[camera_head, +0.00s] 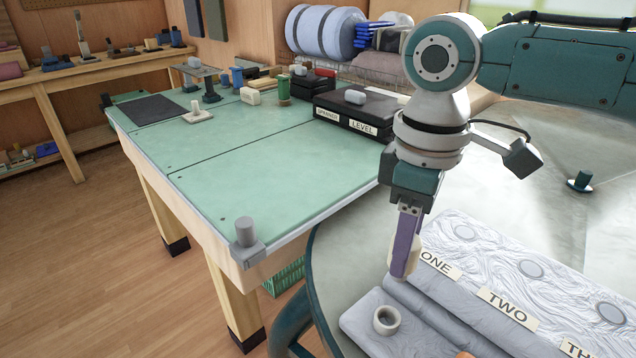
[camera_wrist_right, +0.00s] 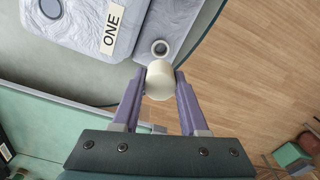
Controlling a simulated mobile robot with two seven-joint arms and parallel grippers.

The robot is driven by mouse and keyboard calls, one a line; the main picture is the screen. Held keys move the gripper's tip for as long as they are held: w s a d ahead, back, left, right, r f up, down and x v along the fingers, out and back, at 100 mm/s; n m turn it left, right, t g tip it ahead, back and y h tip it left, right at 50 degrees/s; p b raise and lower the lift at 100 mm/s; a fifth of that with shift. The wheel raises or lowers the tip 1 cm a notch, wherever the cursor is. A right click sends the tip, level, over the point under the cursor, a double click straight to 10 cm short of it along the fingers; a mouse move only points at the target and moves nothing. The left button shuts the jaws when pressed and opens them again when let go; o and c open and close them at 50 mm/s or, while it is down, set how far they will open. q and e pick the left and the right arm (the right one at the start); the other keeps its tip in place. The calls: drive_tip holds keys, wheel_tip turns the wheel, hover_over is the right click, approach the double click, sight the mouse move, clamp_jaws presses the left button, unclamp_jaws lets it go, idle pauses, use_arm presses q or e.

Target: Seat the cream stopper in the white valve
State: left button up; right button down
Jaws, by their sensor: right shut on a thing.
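My right gripper (camera_head: 404,262) points down and is shut on the cream stopper (camera_head: 416,246), which shows partly behind the purple fingers. In the right wrist view the stopper (camera_wrist_right: 159,80) sits between the two fingertips of the gripper (camera_wrist_right: 160,88). The white valve (camera_head: 386,319) is a short round ring with a dark opening, on a grey block at the front of the round table. It also shows in the right wrist view (camera_wrist_right: 160,48), just beyond the stopper. The stopper is held above and apart from the valve. My left gripper is not in view.
A grey textured board (camera_head: 480,255) with labels ONE and TWO and round pads lies right of the valve. A green workbench (camera_head: 270,170) with a grey corner post stands left.

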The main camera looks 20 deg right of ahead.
drive_tip(key=shift+r+p, duration=0.15)
drive_tip(key=shift+p, duration=0.35)
drive_tip(key=shift+f+b, duration=1.5)
drive_tip(key=shift+f, duration=1.15)
drive_tip(key=shift+f, duration=0.1)
drive_tip(key=shift+f+b, duration=0.8)
drive_tip(key=shift+f, duration=0.8)
drive_tip(key=shift+f+b, duration=0.25)
drive_tip(key=shift+b, duration=0.05)
